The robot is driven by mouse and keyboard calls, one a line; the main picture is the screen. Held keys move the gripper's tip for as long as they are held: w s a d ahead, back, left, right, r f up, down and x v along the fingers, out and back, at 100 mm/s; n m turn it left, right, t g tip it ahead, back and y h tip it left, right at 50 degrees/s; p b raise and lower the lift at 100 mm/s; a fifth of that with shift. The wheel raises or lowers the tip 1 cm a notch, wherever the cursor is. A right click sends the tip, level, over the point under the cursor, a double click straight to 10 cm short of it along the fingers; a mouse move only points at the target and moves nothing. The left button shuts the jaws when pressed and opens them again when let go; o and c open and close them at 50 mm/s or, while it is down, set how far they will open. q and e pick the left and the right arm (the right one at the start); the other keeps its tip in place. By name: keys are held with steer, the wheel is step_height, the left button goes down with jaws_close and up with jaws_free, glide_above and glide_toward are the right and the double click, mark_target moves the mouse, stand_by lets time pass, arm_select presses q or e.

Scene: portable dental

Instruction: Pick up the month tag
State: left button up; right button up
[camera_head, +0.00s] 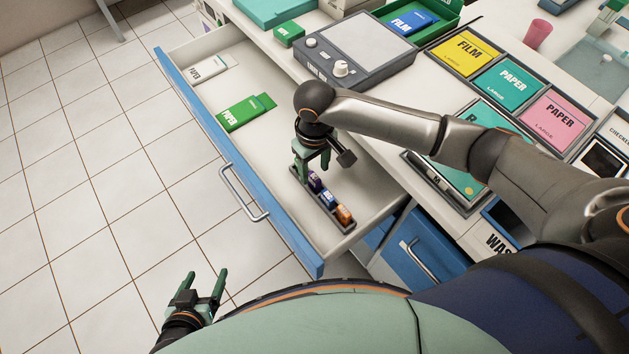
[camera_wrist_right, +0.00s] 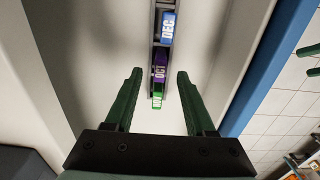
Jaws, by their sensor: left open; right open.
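Month tags stand in a narrow dark rack (camera_head: 332,222) inside the open drawer. In the head view a purple tag (camera_head: 315,182), a blue tag (camera_head: 328,198) and an orange tag (camera_head: 345,215) show. The right wrist view shows the blue tag marked DEC (camera_wrist_right: 167,27), the purple one marked OCT (camera_wrist_right: 160,66) and a green tag (camera_wrist_right: 157,97) at the near end. My right gripper (camera_head: 313,172) is open above the rack's far end, its fingers on either side of the row, holding nothing. My left gripper (camera_head: 206,276) is open and empty over the floor, outside the drawer.
The open drawer (camera_head: 185,90) has a blue front and holds green paper packs (camera_head: 245,111) and a white pack (camera_head: 208,69). A grey device (camera_head: 352,50) and film and paper boxes (camera_head: 466,52) stand on the counter beside it. The drawer's middle is mostly free.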

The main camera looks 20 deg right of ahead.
mark_target(315, 177)
step_height(315, 177, down, 4)
steer(key=shift+f, duration=0.2)
steer(key=shift+c, duration=0.2)
jaws_close()
stand_by(0.4)
